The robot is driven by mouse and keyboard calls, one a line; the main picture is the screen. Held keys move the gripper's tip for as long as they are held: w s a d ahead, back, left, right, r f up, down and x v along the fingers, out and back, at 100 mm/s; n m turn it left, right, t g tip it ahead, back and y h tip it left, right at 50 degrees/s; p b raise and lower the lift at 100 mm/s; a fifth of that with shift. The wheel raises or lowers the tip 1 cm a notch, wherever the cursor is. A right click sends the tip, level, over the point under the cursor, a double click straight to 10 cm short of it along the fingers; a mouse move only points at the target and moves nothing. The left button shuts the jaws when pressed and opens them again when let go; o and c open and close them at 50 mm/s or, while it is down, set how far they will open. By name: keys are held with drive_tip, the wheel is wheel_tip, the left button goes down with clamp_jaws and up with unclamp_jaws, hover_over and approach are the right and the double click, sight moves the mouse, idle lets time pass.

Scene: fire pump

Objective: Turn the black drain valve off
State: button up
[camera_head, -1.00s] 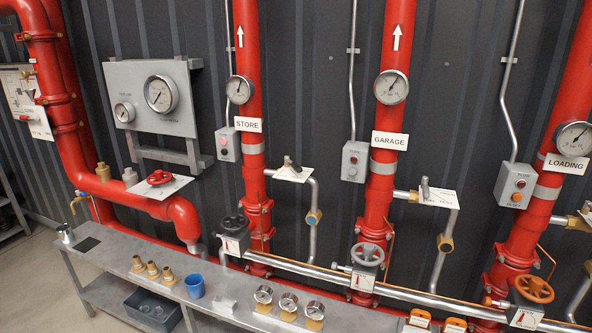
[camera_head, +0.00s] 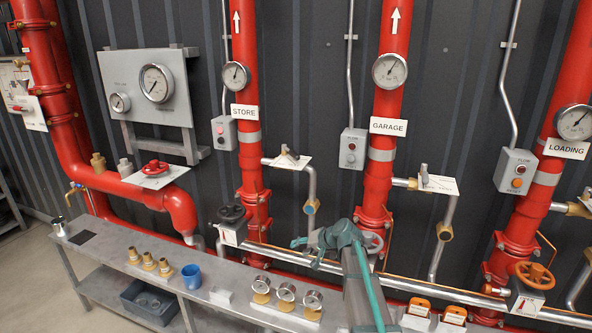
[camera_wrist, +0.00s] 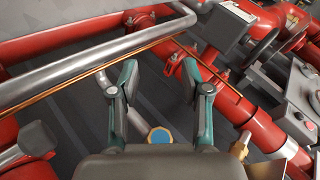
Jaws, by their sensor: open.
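The black drain valve's handwheel (camera_head: 232,213) sits on a valve at the lower end of the red STORE pipe, above a white label with a red mark. My gripper (camera_head: 308,252) is in front of the silver horizontal pipe, to the right of the black wheel and apart from it. In the wrist view my gripper (camera_wrist: 160,78) has its two teal fingers spread wide, with nothing between them. A dark handwheel (camera_wrist: 264,46) shows at the upper right there; I cannot tell which valve it belongs to.
An orange handwheel (camera_head: 535,275) is at the right. The bench (camera_head: 110,255) below holds brass fittings (camera_head: 149,262), a blue cup (camera_head: 191,277) and loose gauges (camera_head: 286,293).

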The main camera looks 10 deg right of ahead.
drive_tip(key=w+d+r+t+y+b, duration=0.15)
drive_tip(key=w+r, duration=0.25)
drive_tip(key=r, duration=0.5)
drive_tip(key=w+d+r+t+h, duration=0.1)
drive_tip(key=w+d+r+t, duration=0.15)
drive_tip(key=r, duration=0.55)
drive_tip(key=m+t+y, duration=0.1)
drive_tip(key=t, duration=0.1)
approach(295, 155)
drive_tip(key=w, duration=0.2)
drive_tip(key=x, duration=0.3)
drive_tip(key=p+x, duration=0.1)
drive_tip(key=x, duration=0.2)
drive_tip(key=p+x, duration=0.1)
drive_tip(key=x, duration=0.1)
drive_tip(key=shift+w+a+f, duration=0.1)
drive_tip(key=shift+w+f, duration=0.2)
drive_tip(key=shift+f, duration=0.1)
drive_tip(key=shift+w+a+f, duration=0.25)
drive_tip(key=shift+w+a, duration=0.1)
drive_tip(key=shift+w, duration=0.15)
clamp_jaws()
